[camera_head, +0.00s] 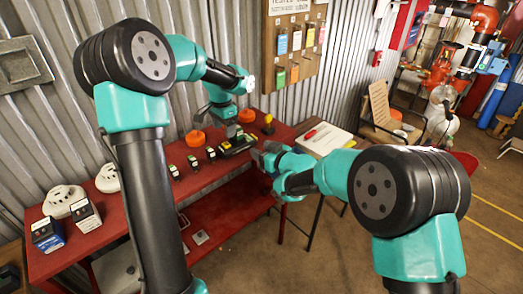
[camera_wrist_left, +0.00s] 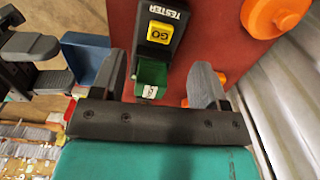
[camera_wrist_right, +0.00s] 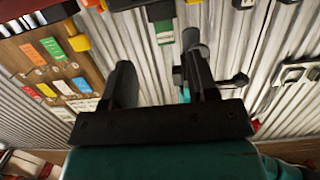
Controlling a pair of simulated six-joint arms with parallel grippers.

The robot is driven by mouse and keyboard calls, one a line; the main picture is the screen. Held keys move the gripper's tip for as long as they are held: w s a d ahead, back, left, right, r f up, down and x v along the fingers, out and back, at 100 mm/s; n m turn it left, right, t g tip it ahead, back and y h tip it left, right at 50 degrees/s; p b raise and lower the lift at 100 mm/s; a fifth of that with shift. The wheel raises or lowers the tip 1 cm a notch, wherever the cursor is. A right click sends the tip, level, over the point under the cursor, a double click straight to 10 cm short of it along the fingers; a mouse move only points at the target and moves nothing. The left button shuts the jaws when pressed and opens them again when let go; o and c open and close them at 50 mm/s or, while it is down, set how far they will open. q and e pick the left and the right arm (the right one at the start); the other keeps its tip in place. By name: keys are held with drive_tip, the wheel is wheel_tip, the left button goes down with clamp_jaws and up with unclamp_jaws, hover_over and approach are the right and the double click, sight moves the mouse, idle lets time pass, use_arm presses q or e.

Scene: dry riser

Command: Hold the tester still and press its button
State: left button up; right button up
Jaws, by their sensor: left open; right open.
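The tester (camera_wrist_left: 153,50) is black with the word TESTER, a yellow GO button (camera_wrist_left: 158,32) and a green end with a white label. It lies on the red bench and also shows in the head view (camera_head: 236,146). My left gripper (camera_wrist_left: 158,77) is open, its fingers either side of the green end with visible gaps. In the head view my left gripper (camera_head: 217,118) is above the bench near the tester. My right gripper (camera_head: 262,152) is open and empty by the bench's front edge, right of the tester. The green end (camera_wrist_right: 164,32) shows beyond its fingers (camera_wrist_right: 156,62).
The red bench (camera_head: 137,213) carries orange round items (camera_head: 195,138), small dark boxes, white detectors (camera_head: 62,200) and two cartons. The corrugated wall (camera_head: 215,30) stands close behind. A tag board (camera_head: 291,40) hangs on it. A chair (camera_head: 385,110) is at right.

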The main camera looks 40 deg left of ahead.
sight(240, 139)
drive_tip(key=shift+s+a+r, duration=0.1)
idle(0.3)
drive_tip(key=shift+x, duration=6)
drive_tip(key=c, duration=0.8)
drive_tip(key=o, duration=1.2)
